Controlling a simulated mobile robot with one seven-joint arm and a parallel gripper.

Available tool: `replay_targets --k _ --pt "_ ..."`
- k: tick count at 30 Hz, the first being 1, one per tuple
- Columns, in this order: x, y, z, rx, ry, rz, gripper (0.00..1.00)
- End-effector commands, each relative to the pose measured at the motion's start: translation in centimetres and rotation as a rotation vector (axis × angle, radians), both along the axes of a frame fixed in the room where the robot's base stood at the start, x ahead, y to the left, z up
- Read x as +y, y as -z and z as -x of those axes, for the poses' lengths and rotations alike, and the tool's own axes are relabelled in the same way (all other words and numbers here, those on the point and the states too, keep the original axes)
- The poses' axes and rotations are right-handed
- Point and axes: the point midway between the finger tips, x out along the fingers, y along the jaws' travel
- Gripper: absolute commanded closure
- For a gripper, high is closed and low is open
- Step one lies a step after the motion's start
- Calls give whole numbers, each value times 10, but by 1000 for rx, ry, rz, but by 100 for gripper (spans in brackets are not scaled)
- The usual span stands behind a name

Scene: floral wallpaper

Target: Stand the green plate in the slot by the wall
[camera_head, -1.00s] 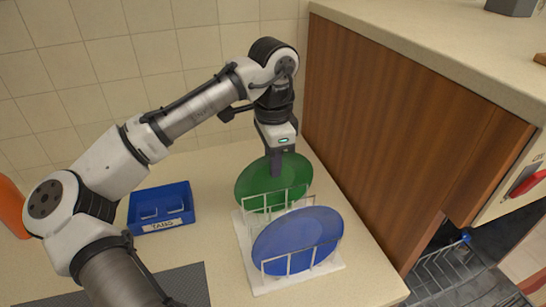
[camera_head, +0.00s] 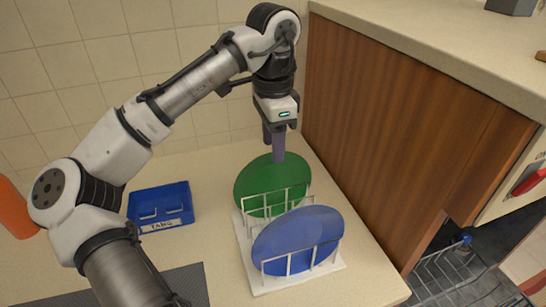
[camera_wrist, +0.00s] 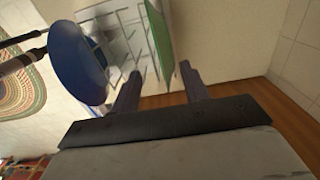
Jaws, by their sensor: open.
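The green plate (camera_head: 272,181) stands upright in the back part of the white rack (camera_head: 246,247), towards the tiled wall. The rack's wires cross in front of its lower part. The green plate also shows edge-on in the wrist view (camera_wrist: 160,38). My gripper (camera_head: 273,146) is above the green plate's top edge, with its fingers pointing down. In the wrist view my gripper (camera_wrist: 160,88) has its two fingers apart with nothing held between them, and the green plate lies beyond the fingertips.
A blue plate (camera_head: 296,241) stands upright in the front of the rack, also seen in the wrist view (camera_wrist: 77,62). A blue bin (camera_head: 161,207) with a label sits to the left. A wooden cabinet side (camera_head: 385,130) rises close on the right. Tiled wall is behind.

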Motion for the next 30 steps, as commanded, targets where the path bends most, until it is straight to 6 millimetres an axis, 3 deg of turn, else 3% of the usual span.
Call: replay_targets --k 6,12,18,30 --pt "0 -48 0 -4 -2 -3 55" --pt "0 -78 0 -3 -1 -2 55" --pt "0 -90 1 -1 0 0 55" --pt "0 -91 1 0 1 0 55"
